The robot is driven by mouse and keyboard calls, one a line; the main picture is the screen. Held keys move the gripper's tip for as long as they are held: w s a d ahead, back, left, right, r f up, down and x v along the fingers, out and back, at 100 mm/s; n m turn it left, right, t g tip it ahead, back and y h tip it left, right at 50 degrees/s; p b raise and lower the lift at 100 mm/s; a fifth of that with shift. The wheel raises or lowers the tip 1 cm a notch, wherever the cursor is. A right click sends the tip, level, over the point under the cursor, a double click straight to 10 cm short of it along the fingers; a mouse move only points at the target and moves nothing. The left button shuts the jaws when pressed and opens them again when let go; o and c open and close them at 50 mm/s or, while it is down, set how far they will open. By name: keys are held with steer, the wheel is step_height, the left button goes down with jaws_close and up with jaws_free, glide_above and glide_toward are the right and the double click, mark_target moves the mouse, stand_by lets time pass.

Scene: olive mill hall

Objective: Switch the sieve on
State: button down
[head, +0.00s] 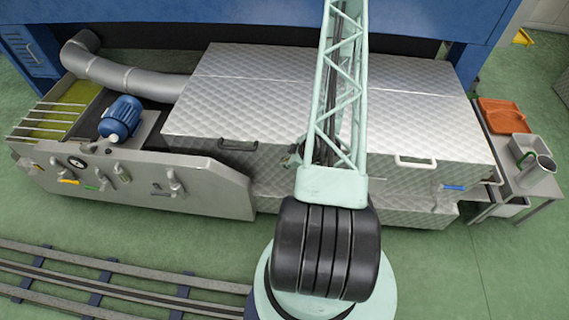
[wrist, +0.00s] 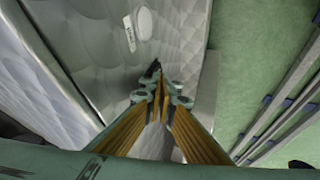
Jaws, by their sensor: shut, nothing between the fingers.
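No readable label tells me which part is the sieve's switch. In the wrist view my gripper (wrist: 158,72) is shut and empty, its dark fingertips together in front of a quilted metal wall (wrist: 95,40). A pale oval fitting (wrist: 144,24) and a small white label (wrist: 129,33) are on that wall beyond the tips. In the head view my arm mostly hides the gripper.
A blue motor (head: 120,118) and a trough (head: 72,97) with yellow-green liquid stand at the left. A side table (head: 520,180) with an orange tray (head: 503,115) and a metal pot (head: 540,170) is at the right. Rails (head: 110,275) cross the green floor in front.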

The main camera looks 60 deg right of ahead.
steer(key=shift+r, duration=0.15)
steer(key=shift+r, duration=0.65)
steer(key=shift+a, duration=0.1)
steer(key=a+p+v, duration=0.2)
steer(key=p+v, duration=0.6)
steer(key=v, duration=0.3)
steer(key=shift+s+a, duration=0.25)
steer(key=shift+a, duration=0.1)
stand_by(1.1)
steer(key=shift+s, duration=0.1)
